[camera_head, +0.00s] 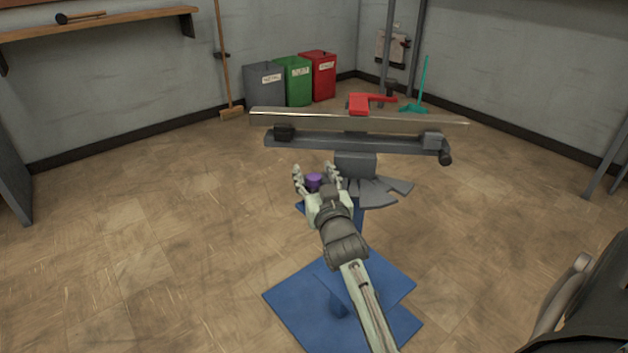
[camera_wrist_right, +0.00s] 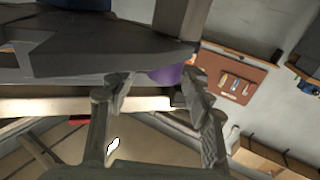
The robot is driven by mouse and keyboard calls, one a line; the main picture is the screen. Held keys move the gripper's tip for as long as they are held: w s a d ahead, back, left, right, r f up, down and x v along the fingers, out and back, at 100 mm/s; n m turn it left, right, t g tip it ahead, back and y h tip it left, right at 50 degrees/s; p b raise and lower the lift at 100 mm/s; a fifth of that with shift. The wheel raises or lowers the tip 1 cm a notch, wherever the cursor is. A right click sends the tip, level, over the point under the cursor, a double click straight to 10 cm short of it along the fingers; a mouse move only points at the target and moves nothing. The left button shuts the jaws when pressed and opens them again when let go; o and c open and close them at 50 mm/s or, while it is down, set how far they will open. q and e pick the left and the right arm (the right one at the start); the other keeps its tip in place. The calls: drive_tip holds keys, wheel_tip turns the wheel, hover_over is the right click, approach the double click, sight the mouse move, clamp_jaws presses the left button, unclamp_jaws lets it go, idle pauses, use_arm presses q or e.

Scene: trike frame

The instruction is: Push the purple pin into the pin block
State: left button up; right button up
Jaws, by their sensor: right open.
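The purple pin (camera_head: 314,181) sits just left of the grey block (camera_head: 355,164) on the stand under the long metal bar. I cannot tell surely whether this block is the pin block, nor how deep the pin sits. My right gripper (camera_head: 316,174) is open, with one finger on each side of the pin in the head view. In the right wrist view the pin (camera_wrist_right: 165,75) shows between and beyond the open fingertips (camera_wrist_right: 158,88), partly hidden by a dark grey plate. Contact with the fingers is not clear. My left gripper is not in view.
Grey fan-shaped plates (camera_head: 378,191) spread right of the pin. The stand has a blue base (camera_head: 285,298). The floor left is clear.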

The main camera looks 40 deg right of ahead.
sight(314, 177)
wheel_tip(314, 177, up, 8)
drive_tip(key=shift+f, duration=0.1)
idle(0.7)
